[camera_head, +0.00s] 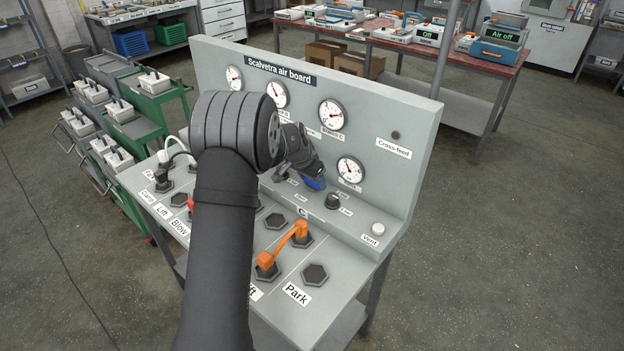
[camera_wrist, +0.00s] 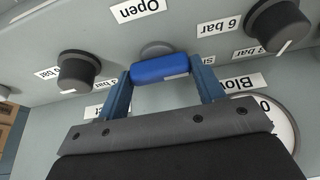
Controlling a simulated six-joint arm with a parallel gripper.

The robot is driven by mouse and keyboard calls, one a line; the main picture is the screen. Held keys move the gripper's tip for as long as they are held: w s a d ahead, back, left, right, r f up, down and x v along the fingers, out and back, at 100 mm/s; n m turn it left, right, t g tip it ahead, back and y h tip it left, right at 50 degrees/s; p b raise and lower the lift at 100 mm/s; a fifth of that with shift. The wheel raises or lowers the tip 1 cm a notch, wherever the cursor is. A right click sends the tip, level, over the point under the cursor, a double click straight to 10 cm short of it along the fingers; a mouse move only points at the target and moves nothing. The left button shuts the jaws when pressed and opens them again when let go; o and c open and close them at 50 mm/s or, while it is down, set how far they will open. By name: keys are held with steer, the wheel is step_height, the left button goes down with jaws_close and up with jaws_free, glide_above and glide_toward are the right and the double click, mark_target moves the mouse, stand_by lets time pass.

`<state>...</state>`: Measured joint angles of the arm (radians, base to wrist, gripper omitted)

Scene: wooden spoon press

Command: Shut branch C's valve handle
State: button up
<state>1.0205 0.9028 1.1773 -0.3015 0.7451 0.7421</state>
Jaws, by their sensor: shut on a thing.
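My gripper (camera_head: 308,170) is at the middle of the grey air board (camera_head: 412,118), low on its upright face. In the wrist view its two blue fingers are shut on the ends of a short blue valve handle (camera_wrist: 160,69). A grey round hub (camera_wrist: 155,47) shows behind the handle. The handle lies crosswise between an "Open" label (camera_wrist: 138,10) and a label starting "S" (camera_wrist: 207,58), which is partly hidden by a finger. The handle's blue end also shows in the head view (camera_head: 314,184). I cannot read which branch letter belongs to it.
Black knobs flank the handle in the wrist view, one at left (camera_wrist: 78,71) and one at right (camera_wrist: 279,27). Several gauges (camera_head: 332,114) line the board. An orange hose link (camera_head: 284,248) joins two sockets on the sloping front. A white Vent button (camera_head: 378,229) is at right.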

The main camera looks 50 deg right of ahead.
stand_by(0.4)
steer(key=o, duration=0.7)
steer(key=v, duration=1.7)
steer(key=shift+r, duration=0.25)
steer(key=shift+f, duration=0.1)
steer(key=x, duration=1.7)
steer(key=shift+f, duration=0.2)
steer(key=shift+r, duration=0.15)
